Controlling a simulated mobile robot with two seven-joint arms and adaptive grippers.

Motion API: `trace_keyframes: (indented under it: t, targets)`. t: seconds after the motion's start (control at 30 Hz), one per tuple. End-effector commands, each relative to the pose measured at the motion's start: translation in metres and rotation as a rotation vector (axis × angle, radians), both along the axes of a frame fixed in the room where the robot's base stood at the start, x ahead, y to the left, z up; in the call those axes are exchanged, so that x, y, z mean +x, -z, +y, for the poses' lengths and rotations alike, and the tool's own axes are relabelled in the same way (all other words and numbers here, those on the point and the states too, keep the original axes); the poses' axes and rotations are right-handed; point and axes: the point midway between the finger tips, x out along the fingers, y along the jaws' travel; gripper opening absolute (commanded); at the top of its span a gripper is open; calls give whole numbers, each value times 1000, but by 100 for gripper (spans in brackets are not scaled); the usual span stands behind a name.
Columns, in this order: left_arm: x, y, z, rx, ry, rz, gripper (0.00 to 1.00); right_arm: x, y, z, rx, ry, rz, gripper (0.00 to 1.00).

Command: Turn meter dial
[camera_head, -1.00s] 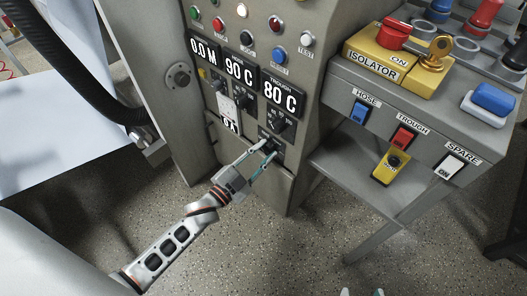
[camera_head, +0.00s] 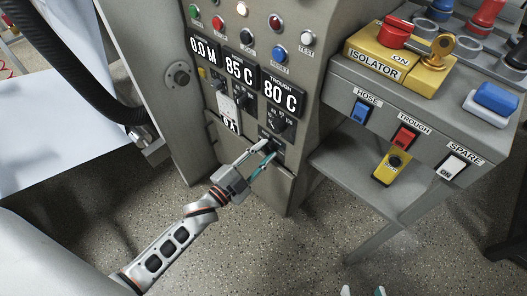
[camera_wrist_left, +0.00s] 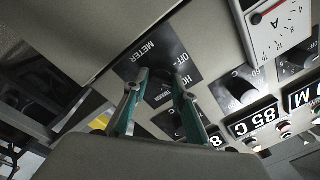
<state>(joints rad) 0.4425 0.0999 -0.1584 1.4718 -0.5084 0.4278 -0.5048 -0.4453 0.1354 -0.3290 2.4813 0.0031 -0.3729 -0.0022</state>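The meter dial (camera_wrist_left: 160,92) is a dark knob on a black plate marked METER, OFF and HOSE in the left wrist view. In the head view it sits low on the grey control panel, partly hidden by my left gripper (camera_head: 268,154). The teal fingers of my left gripper (camera_wrist_left: 160,78) stand on either side of the dial, with a gap between the tips. I cannot tell whether they press on it. Only the fingertips of my right gripper (camera_head: 362,291) show at the bottom edge of the head view, apart and empty.
The panel carries a 0.0 M display (camera_head: 202,50), an 85 C display (camera_head: 239,68) and an 80 C trough display (camera_head: 283,94). Other dials and a gauge (camera_wrist_left: 279,22) sit close by. A switch box (camera_head: 400,125) with an isolator juts out at right.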

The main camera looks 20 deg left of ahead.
Motion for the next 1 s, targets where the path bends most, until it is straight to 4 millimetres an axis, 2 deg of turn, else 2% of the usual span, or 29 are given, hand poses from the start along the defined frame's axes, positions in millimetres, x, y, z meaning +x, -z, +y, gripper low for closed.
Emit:
trace_keyframes:
  t: [0.47, 0.57, 1.0]
  targets:
    - [-6, 2, 2, 0, 0, 3, 41, -1, 1, -1, -2, 3, 4, 40]
    - [-17, 3, 5, 0, 0, 4, 41, -1, 1, -1, -1, 2, 3, 40]
    - [-96, 7, 31, -1, 1, 4, 41, -1, 1, -1, -2, 2, 3, 40]
